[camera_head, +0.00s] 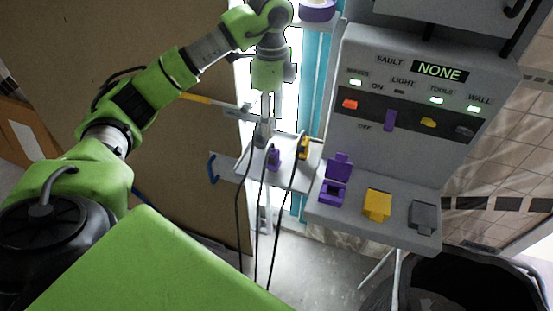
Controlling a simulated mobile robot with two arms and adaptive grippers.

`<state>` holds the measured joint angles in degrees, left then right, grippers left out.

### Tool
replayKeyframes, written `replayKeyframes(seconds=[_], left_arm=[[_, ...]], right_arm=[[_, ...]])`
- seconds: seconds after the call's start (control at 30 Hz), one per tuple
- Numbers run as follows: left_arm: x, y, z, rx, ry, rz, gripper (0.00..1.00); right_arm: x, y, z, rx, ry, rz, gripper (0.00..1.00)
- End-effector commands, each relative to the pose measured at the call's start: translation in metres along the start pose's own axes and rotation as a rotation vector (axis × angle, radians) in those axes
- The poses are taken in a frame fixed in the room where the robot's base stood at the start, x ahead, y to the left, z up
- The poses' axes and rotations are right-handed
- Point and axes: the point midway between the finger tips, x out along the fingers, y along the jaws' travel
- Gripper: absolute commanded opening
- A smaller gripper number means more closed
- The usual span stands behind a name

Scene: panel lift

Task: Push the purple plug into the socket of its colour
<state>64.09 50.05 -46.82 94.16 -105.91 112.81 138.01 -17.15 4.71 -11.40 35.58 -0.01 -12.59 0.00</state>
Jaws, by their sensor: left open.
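The purple plug (273,160) stands on a small light shelf (250,171) left of the control panel, with a dark cable hanging from it. The purple socket (332,192) is on the panel's lower ledge, and its purple lid (339,166) stands open. My left gripper (264,136) points down over the shelf, just behind and left of the purple plug. It is open, and its fingertips are small and hard to separate from a grey shape there. The purple plug appears apart from the fingers. My right gripper is out of view.
A yellow plug (304,148) stands on the shelf's right side. Yellow (377,204) and grey (422,217) socket covers sit right of the purple socket. Several cables hang below the shelf. The panel's display (440,71) reads NONE. A dark bin (465,283) stands at lower right.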

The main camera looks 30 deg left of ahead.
Motion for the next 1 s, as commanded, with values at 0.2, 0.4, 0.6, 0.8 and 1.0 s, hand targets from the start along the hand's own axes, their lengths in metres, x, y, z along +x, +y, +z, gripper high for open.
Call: replayKeyframes(seconds=[0.2, 0.4, 0.6, 0.8, 1.0], left_arm=[[0.0, 0.0, 0.002, -0.006, -0.006, 0.001, 0.42], [0.008, 0.001, 0.001, -0.004, -0.006, 0.005, 0.42], [0.045, 0.002, 0.002, -0.004, -0.006, 0.008, 0.42], [0.077, 0.001, 0.001, -0.002, -0.005, 0.004, 0.42], [0.086, 0.0, 0.001, -0.002, -0.003, 0.002, 0.42]], right_arm=[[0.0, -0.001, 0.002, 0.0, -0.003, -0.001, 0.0], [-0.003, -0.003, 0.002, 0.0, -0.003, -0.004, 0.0], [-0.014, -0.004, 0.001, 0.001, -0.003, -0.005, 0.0], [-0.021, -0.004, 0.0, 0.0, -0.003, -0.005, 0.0], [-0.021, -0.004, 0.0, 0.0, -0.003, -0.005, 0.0]])
